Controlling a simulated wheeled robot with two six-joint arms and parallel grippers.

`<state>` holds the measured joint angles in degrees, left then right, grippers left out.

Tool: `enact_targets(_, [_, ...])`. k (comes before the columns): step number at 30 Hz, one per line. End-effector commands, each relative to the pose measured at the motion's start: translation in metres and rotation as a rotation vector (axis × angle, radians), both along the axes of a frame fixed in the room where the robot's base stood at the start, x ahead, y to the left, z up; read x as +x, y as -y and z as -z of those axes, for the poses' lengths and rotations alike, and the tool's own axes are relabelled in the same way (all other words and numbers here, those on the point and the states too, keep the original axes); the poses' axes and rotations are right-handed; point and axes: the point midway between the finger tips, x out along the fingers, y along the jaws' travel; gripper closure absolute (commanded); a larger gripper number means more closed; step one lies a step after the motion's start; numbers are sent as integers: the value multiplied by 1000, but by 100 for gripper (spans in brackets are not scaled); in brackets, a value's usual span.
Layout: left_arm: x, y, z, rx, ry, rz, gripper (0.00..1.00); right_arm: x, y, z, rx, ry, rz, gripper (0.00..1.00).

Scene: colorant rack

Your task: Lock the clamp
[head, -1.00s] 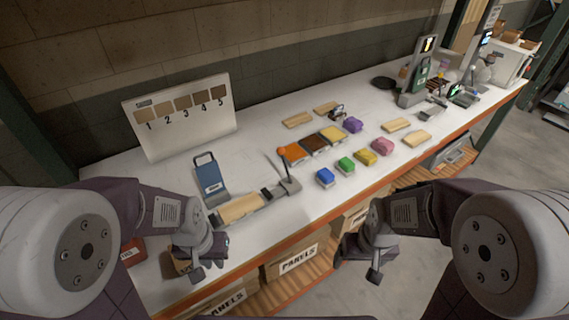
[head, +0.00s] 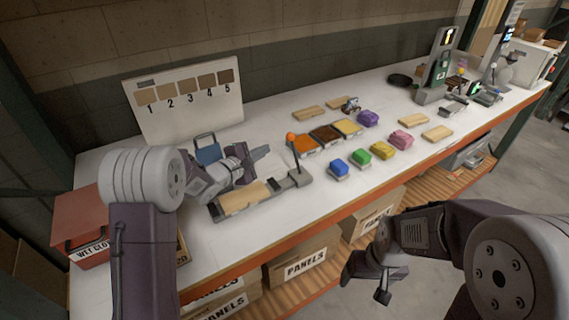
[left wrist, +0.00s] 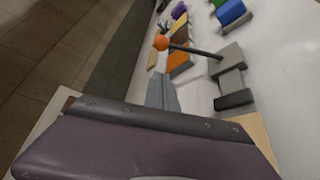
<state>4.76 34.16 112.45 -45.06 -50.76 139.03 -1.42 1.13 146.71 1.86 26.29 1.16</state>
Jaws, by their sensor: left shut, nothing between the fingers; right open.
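The clamp (head: 299,178) is a grey block at the right end of a grey tray that holds a tan wooden panel (head: 245,197). Its dark lever stands up, leaning slightly, topped by an orange knob (head: 290,137). In the left wrist view the knob (left wrist: 161,42) is just beyond my fingertips and the lever runs right to the grey block (left wrist: 226,65). My left gripper (head: 262,152) is shut and empty, above the back of the tray, left of the lever and seemingly apart from it. My right gripper (head: 382,295) is open and empty, low in front of the table.
A blue plate with a handle (head: 208,148) is partly hidden behind my left arm. Orange, brown and yellow trays (head: 327,135) lie right of the lever. Blue (head: 339,168), green and yellow blocks sit along the front. A red box (head: 82,220) stands at the left.

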Motion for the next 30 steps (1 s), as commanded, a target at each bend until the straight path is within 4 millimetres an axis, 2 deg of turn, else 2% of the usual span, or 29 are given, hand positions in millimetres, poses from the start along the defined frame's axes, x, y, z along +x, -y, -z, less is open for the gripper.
enact_targets(1, [0, -3, 18, -1, -16, -6, 100, 0, 0, 9, 0, 1, 0, 20])
enact_targets(3, [-1, -6, 28, -2, -29, -11, 100, 0, 0, 12, 0, 1, 0, 20])
enact_targets(13, [-1, -7, 27, -1, -31, -16, 100, 0, 0, 10, 0, 2, 0, 20])
enact_targets(17, [5, -4, 29, -1, -32, -14, 100, 0, 0, 10, 0, 2, 0, 20])
enact_targets(30, [82, 39, 52, 0, -30, -15, 100, 0, 0, 11, 0, 1, 0, 20])
